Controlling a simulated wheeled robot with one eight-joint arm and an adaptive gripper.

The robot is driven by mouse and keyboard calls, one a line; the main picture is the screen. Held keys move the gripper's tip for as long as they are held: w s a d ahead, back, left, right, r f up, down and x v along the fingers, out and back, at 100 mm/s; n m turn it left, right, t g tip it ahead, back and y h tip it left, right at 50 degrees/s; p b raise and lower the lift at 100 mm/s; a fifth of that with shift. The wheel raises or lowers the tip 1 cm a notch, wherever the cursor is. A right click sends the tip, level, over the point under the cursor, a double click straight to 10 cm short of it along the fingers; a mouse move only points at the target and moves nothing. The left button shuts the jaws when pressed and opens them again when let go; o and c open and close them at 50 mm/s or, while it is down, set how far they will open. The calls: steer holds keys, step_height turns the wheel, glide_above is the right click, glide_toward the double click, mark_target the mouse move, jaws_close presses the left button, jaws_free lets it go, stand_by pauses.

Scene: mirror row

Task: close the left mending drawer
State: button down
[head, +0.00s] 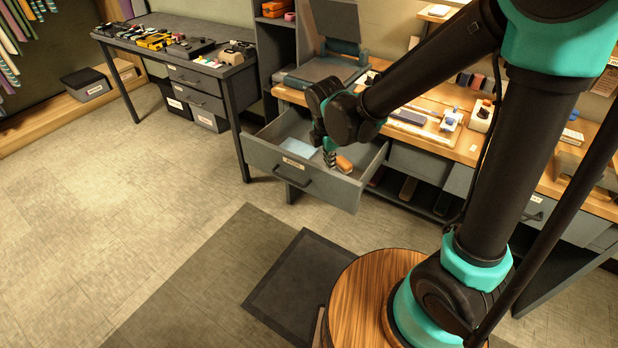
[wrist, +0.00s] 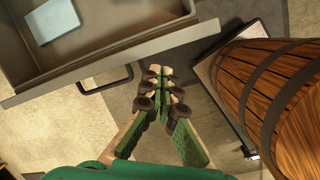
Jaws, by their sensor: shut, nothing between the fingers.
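The left mending drawer (head: 265,159) is a grey drawer pulled well out from under the wooden workbench. Its front has a small pale label, too small to read, and a dark bar handle (head: 293,182). In the wrist view, its front edge (wrist: 135,56) crosses the upper left, with the handle (wrist: 105,78) below it. My gripper (head: 329,164) is shut and empty. In the head view it overlaps the drawer's right part. In the wrist view, its fingertips (wrist: 163,74) appear just outside the front edge, right of the handle. Whether it touches the drawer is unclear.
A light blue item (head: 299,148) and an orange item (head: 344,164) lie inside the drawer. A grey side table (head: 240,108) stands to the left. Closed drawers sit along the bench to the right. The floor before the drawer is clear, with a dark mat (head: 300,275).

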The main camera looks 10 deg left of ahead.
mark_target(309, 177)
steer(key=s+a+f+n, duration=0.25)
steer(key=a+n, duration=0.35)
steer(key=a, duration=0.3)
steer(key=shift+w+d+f, duration=0.35)
steer(key=shift+w+f, duration=0.6)
steer(key=shift+f, duration=0.5)
steer(key=shift+w+d+f, duration=0.3)
steer(key=shift+w+f, duration=0.65)
steer(key=shift+f, duration=0.55)
steer(key=shift+w+d+f, duration=0.35)
steer(key=shift+w+f, duration=0.6)
steer(key=shift+f, duration=0.5)
steer(key=shift+w, duration=0.1)
steer(key=w+d, duration=0.3)
steer(key=w, duration=0.6)
steer(key=w+d, duration=0.3)
steer(key=w, duration=0.6)
steer(key=w+d, duration=0.4)
steer(key=w, duration=0.5)
steer(key=shift+w+d, duration=0.1)
steer(key=shift+w, duration=0.25)
steer(key=shift+w+r, duration=0.1)
